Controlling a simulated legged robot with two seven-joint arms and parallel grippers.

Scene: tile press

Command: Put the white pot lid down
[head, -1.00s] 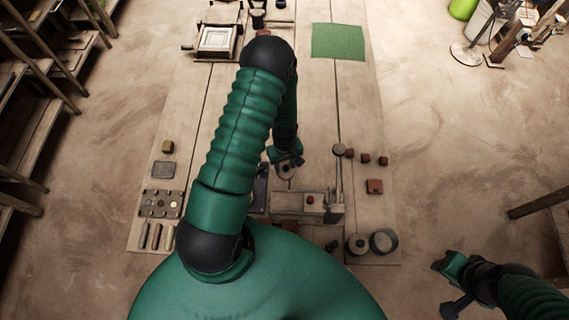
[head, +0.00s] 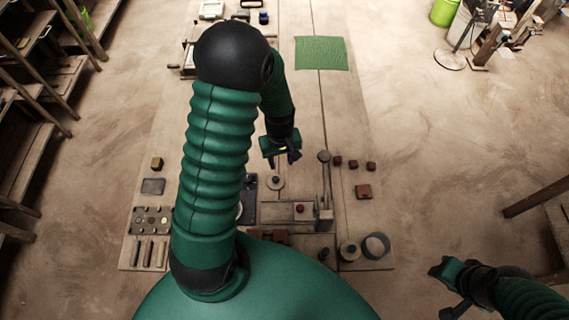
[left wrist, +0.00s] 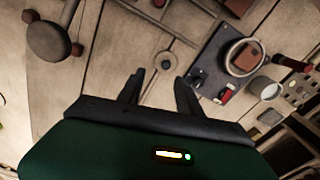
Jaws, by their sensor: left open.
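The white pot lid (head: 275,183), a small pale disc with a dark knob, lies on the wooden table just right of a dark board. It also shows in the left wrist view (left wrist: 166,62), just beyond my fingertips. My left gripper (head: 284,157) is open and empty, above and a little beyond the lid, apart from it. Its two dark fingers (left wrist: 160,78) stand spread in the left wrist view. My right gripper (head: 450,287) hangs off the table at the lower right. Its jaw gap is unclear.
The dark board (left wrist: 218,62) carries a pale ring (left wrist: 232,57) and a brown block. A press with a round-topped lever (head: 323,157) stands right of the lid. Small red-brown blocks (head: 364,191) lie further right. The table's middle, towards the green mat (head: 321,53), is clear.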

